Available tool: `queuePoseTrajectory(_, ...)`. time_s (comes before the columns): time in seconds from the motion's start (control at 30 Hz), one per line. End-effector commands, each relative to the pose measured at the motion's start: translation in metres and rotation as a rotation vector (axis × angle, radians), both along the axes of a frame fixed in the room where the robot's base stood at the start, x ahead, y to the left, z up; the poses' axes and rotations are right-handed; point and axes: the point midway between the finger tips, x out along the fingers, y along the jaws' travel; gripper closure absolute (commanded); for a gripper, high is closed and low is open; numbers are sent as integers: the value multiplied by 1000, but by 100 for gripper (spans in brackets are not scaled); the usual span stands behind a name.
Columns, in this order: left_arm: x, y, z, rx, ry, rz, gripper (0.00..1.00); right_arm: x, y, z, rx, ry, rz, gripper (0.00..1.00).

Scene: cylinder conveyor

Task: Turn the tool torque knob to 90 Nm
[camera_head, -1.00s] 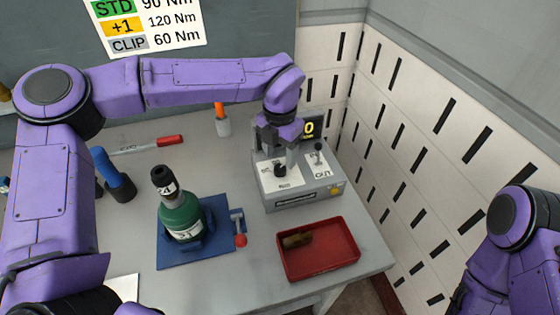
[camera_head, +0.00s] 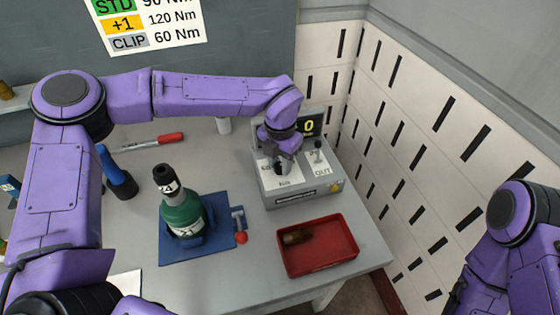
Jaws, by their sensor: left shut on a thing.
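The grey torque box (camera_head: 305,192) stands at the back right of the bench. Its black knob (camera_head: 280,168) sits on a white dial plate marked Nm. My left gripper (camera_head: 281,163) reaches down over the dial and is shut on the knob, covering most of it and part of the scale, so the pointer's setting cannot be read. The small display (camera_head: 309,127) behind is partly hidden by the gripper; only a yellow 0 shows. A wall sign (camera_head: 150,24) lists STD 90 Nm, +1 120 Nm and CLIP 60 Nm. My right gripper is out of view.
A green bottle-shaped cylinder (camera_head: 183,214) stands on a blue fixture with a red-knobbed lever (camera_head: 241,237). A red tray (camera_head: 317,262) holds a brown piece. A small lever stands beside the dial.

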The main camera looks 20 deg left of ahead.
Motion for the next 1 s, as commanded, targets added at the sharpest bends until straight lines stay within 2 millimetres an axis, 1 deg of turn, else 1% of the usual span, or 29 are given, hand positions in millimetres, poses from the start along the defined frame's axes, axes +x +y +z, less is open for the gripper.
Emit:
queuePoseTrajectory(0.27, 1, 0, -1, 0, -1, 130, 97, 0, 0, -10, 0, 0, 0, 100)
queuePoseTrajectory(1.0, 2, 0, -2, -2, -5, 788, 97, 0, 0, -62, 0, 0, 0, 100)
